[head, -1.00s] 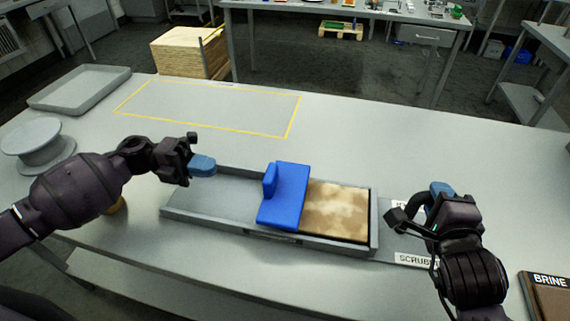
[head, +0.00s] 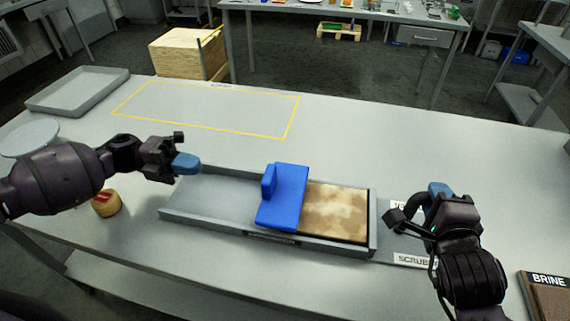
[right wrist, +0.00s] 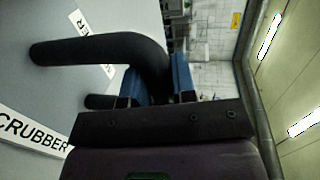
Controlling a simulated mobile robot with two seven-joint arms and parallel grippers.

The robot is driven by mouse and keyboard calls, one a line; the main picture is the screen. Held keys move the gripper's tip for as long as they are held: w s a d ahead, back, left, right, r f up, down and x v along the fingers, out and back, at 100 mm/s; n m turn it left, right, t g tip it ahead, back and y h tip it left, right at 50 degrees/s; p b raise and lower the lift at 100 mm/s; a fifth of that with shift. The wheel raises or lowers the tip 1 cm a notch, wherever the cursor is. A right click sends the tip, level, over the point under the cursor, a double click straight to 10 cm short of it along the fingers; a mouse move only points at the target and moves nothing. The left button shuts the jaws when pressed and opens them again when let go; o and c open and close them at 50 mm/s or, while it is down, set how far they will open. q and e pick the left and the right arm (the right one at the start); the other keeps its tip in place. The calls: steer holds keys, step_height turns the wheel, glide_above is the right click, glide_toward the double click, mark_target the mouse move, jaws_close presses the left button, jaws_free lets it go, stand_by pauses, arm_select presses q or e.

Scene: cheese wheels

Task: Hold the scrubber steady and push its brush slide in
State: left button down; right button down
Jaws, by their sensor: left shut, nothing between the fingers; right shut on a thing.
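The scrubber (head: 172,213) is a long grey open tray on the table, with a brown mottled brush bed (head: 336,212) in its right part. The blue brush slide (head: 285,195), with an upright tab at its left, sits across the tray's middle and covers the bed's left end. My left gripper (head: 188,164) is shut and empty, with blue fingertips, above the tray's left end and apart from the slide. My right gripper (head: 436,190) is shut on a dark curved handle (right wrist: 110,48) at the scrubber's right end; the fingers partly hide it in the head view.
A yellow-outlined area (head: 285,136) lies clear behind the scrubber. A grey tray (head: 80,90) and a grey spool (head: 30,136) are at the left. A small round cheese (head: 106,203) with a red mark lies below my left arm. A BRINE sign (head: 550,278) is at right.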

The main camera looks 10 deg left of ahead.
arm_select(q)
glide_toward(284, 188)
steer(key=d+r, duration=0.3)
steer(key=shift+s+d, duration=0.3)
steer(key=shift+d, duration=0.1)
arm_select(e)
steer(key=shift+f, duration=0.1)
arm_select(q)
steer(key=d, duration=1.3)
steer(key=shift+w+d, duration=0.15)
steer(key=shift+d, duration=0.1)
steer(key=shift+a, duration=0.15)
steer(key=a, duration=1.4)
